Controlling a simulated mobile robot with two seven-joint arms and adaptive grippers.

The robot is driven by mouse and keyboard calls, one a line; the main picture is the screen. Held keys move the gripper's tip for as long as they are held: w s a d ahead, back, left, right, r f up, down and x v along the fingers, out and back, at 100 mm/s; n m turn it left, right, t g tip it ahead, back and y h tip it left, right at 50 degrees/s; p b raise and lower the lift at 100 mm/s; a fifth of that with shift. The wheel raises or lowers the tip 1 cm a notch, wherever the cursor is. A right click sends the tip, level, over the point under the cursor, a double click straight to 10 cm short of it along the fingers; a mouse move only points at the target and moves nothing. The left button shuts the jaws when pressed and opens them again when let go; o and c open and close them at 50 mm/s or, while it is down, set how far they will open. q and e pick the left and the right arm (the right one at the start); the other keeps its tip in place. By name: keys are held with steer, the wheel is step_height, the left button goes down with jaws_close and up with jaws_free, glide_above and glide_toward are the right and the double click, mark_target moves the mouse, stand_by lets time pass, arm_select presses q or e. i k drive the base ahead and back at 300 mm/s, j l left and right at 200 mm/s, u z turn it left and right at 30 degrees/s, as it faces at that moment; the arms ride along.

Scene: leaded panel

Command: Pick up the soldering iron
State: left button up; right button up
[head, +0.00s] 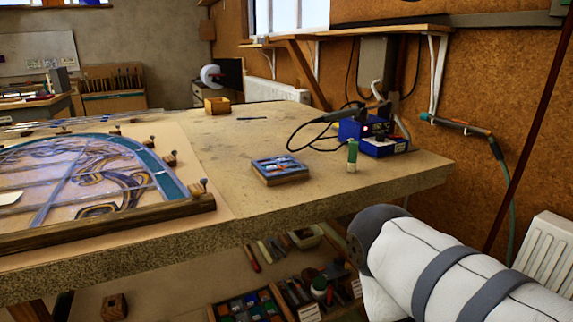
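What looks like the soldering iron (341,115) is a dark handle resting at a slant on a blue soldering station (382,146) near the right end of the workbench. A black cable loops from it to the left and down onto the bench. A small red light shows on the station. Its tip is too small to make out. Neither gripper is in view. Part of my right arm, white with grey bands, fills the lower right, below and in front of the bench edge.
The workbench (225,165) holds a leaded glass panel (95,180) in a wooden frame at the left. A small blue-topped box (279,169) and a green-and-white bottle (352,155) stand before the station. A wall shelf (350,36) hangs above. Storage trays sit below the bench.

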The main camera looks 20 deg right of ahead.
mark_target(393, 96)
steer(key=i+l+u, duration=0.2)
steer(key=l+u, duration=0.15)
steer(key=l, duration=0.2)
steer(key=i+l+u, duration=0.1)
steer(key=l+u, duration=0.2)
steer(key=l, duration=0.3)
steer(key=l+u, duration=0.35)
steer(key=l, duration=0.25)
steer(key=i, duration=0.05)
